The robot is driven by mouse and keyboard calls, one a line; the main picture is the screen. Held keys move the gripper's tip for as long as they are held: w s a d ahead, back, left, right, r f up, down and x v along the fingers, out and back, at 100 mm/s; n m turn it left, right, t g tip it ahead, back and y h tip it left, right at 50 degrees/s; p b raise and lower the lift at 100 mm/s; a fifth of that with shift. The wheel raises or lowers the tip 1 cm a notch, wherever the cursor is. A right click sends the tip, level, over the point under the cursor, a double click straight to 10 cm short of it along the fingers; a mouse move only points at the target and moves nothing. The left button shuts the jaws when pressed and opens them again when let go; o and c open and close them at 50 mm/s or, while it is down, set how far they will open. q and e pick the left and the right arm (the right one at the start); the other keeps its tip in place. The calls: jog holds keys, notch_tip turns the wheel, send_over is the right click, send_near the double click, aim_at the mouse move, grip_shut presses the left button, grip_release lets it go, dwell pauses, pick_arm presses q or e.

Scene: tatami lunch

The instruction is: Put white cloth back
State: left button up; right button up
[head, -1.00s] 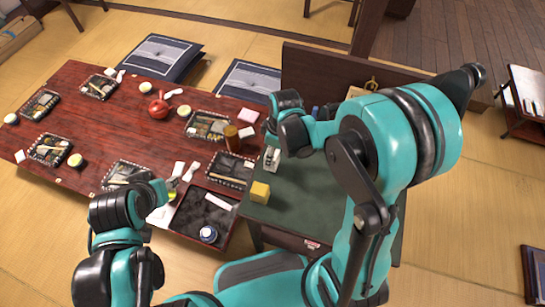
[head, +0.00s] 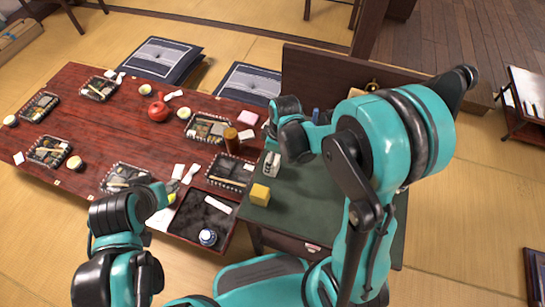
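Several small white pieces that look like cloths are in the head view. One rolled white cloth (head: 217,205) lies in the black tray (head: 226,237) at the table's near right corner. Two white pieces (head: 178,171) (head: 190,174) lie on the red table just above that tray. My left gripper (head: 174,188) is low over the table's near edge, just left of the tray and below those pieces. Its fingers are small and partly hidden by my wrist. My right gripper (head: 272,164) points down over the green side table, above the yellow block (head: 260,194). Its finger gap is unclear.
The red table (head: 120,135) holds several lunch trays, cups, a red teapot (head: 158,111) and a brown cylinder (head: 232,141). A blue-and-white cup (head: 207,237) stands in the black tray. The green side table (head: 310,205) has bare room right of the yellow block.

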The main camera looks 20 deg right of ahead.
notch_tip(320, 180, up, 12)
jog(key=d+p, duration=0.1)
jog(key=p, duration=0.3)
jog(key=s+d+r+m+t, duration=0.1)
jog(key=s+r+m+t, duration=0.2)
jog(key=s+r+m, duration=0.1)
jog(key=s+d+r+m+t+h, duration=0.1)
jog(key=s+d+r+m+t, duration=0.1)
jog(key=s+m, duration=0.4)
jog(key=shift+d+r+m+t, duration=0.3)
jog(key=shift+r+m+t, duration=0.35)
jog(key=shift+r, duration=0.45)
jog(key=shift+s, duration=0.1)
